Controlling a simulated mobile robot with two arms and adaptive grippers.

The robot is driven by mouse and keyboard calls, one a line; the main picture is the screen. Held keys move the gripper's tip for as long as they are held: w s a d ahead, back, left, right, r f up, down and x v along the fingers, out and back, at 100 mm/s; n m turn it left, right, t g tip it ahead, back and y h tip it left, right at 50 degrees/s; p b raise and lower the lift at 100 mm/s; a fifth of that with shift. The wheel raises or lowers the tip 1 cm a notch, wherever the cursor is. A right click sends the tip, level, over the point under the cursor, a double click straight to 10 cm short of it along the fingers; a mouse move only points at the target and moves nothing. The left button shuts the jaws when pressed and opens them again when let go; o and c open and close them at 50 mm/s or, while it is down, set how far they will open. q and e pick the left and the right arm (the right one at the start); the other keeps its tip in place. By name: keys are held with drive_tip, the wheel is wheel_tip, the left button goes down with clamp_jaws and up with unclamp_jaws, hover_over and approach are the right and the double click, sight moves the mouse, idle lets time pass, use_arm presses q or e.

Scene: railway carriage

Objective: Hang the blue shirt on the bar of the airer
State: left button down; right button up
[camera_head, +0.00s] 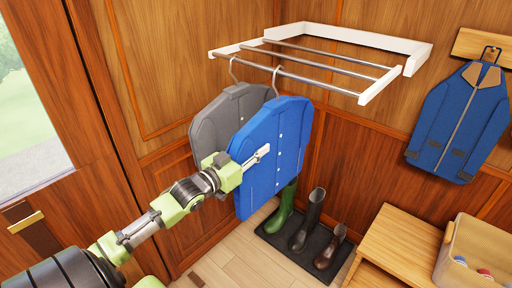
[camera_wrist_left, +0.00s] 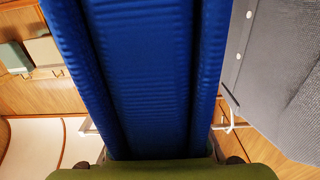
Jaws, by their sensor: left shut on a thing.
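The blue shirt (camera_head: 272,130) is upright below the front of the airer (camera_head: 414,62) in the head view. My left gripper (camera_head: 260,154) is shut on its left edge. The shirt's hanger hook (camera_head: 276,75) is at the front bar (camera_head: 315,83); I cannot tell whether it rests on the bar or is just beside it. In the left wrist view, the blue shirt (camera_wrist_left: 145,80) fills the middle and hides much behind it. My right gripper is not in view.
A grey shirt (camera_head: 212,126) hangs close behind and left of the blue one; it also shows in the left wrist view (camera_wrist_left: 275,75). A blue jacket (camera_head: 460,120) hangs at right. Boots (camera_head: 308,222) stand below, beside a wooden bench (camera_head: 397,245) and a bin (camera_head: 477,238).

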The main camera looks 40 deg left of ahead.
use_arm(q)
drive_tip(key=shift+r, duration=0.1)
drive_tip(key=c, duration=1.6)
unclamp_jaws()
drive_tip(key=shift+c, duration=0.2)
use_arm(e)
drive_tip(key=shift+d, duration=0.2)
use_arm(q)
drive_tip(key=s, duration=1.2)
drive_tip(key=shift+a, duration=0.45)
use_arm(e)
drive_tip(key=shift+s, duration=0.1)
